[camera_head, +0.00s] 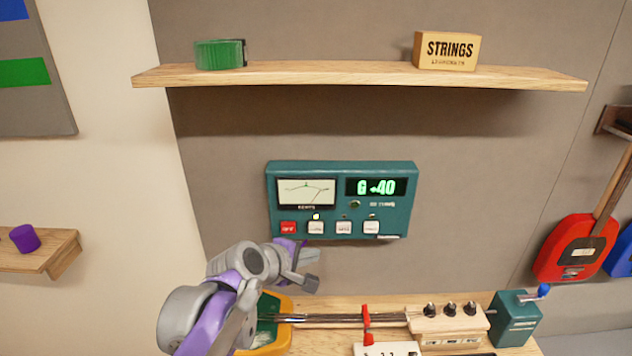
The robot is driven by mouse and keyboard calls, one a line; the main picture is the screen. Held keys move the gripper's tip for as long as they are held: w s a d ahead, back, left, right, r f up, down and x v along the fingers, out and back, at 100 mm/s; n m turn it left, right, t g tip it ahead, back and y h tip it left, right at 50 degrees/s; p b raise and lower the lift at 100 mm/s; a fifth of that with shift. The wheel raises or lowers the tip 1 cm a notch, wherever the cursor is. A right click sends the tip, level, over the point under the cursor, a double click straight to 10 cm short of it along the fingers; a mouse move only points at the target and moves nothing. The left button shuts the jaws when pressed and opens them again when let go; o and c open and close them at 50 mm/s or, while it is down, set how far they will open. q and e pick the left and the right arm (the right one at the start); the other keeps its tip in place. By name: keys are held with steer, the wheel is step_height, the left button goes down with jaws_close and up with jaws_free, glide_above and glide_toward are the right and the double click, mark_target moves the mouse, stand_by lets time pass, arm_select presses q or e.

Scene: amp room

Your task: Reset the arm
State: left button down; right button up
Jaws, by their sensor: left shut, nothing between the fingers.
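My left arm comes in from the lower left, and its gripper (308,267) is in front of the wall just below the teal tuner panel (342,222). The gripper is shut with nothing seen in it. The panel has a needle meter, a green display reading "G +40" and a row of buttons, the leftmost one red. A small yellow light glows above the second button. I cannot tell whether the fingers touch the panel. My right gripper is not in view.
Below is a wooden bench (480,299) with a stringed device, a red clip (366,325) and a teal crank box (515,318). A shelf (340,76) above holds a green roll (219,54) and a STRINGS box (447,50). A red guitar (572,248) hangs at right.

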arm_select(q)
steer(key=s+a+f+m+g+y, duration=0.1)
steer(key=s+a+f+m, duration=0.3)
steer(key=s, duration=0.4)
steer(key=s+a+f+m+g+y, duration=0.1)
steer(key=s+a+f+m+y, duration=0.2)
steer(key=s+a+f, duration=0.4)
steer(key=s+a+f+m+g+y, duration=0.1)
steer(key=s+a+f+m, duration=0.4)
steer(key=s, duration=0.5)
step_height(320, 180, down, 2)
steer(key=shift+a+f+g+y, duration=0.15)
steer(key=shift+a+g+y, duration=0.15)
steer(key=shift+y, duration=0.4)
